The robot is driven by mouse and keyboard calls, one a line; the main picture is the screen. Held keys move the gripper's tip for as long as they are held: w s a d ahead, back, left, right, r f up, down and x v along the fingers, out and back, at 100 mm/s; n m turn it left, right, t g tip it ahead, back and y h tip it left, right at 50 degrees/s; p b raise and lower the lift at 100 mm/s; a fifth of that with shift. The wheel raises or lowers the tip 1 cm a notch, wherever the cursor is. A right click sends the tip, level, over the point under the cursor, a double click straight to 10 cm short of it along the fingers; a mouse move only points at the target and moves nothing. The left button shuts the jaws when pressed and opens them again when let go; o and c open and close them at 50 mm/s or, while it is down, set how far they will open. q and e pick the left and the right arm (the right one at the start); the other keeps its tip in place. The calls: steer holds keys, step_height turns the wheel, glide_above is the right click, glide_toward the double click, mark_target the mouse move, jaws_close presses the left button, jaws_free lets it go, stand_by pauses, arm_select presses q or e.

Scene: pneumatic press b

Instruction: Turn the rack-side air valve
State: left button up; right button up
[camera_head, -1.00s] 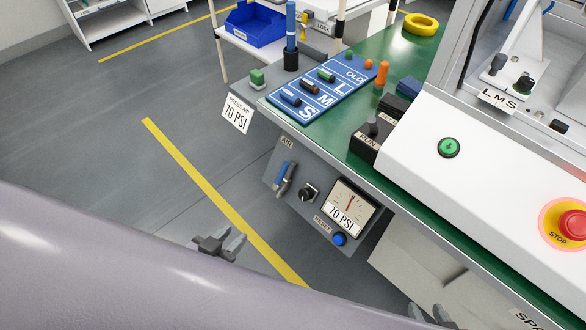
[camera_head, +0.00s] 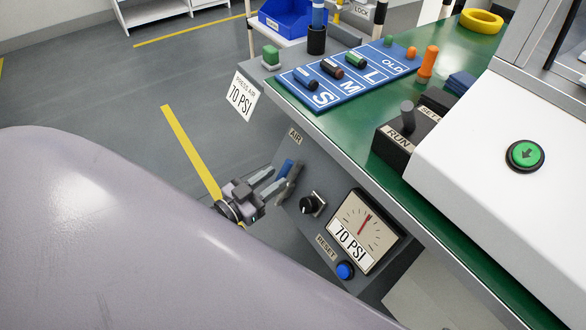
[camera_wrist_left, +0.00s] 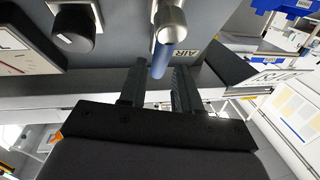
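The air valve has a blue lever handle (camera_head: 286,167) on a metal body and sits on the grey panel under the table edge, below the AIR label (camera_head: 295,136). In the left wrist view the blue handle (camera_wrist_left: 160,60) hangs from its round metal pivot (camera_wrist_left: 170,20). My left gripper (camera_head: 276,183) is at the valve, coming from the left, with its fingers apart. In the wrist view the handle's end lies in line with the gap between the fingertips (camera_wrist_left: 160,72). I cannot tell whether a finger touches it. My right gripper is not in view.
Beside the valve are a black knob (camera_head: 311,205), a gauge (camera_head: 365,230) labelled 70 PSI and a blue reset button (camera_head: 345,270). The green tabletop (camera_head: 325,125) overhangs the panel. Open floor (camera_head: 110,95) lies to the left.

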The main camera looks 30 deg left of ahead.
mark_target(281, 174)
arm_select(q)
steer(key=shift+b+x, duration=0.6)
steer(key=shift+x, duration=2.5)
jaws_close()
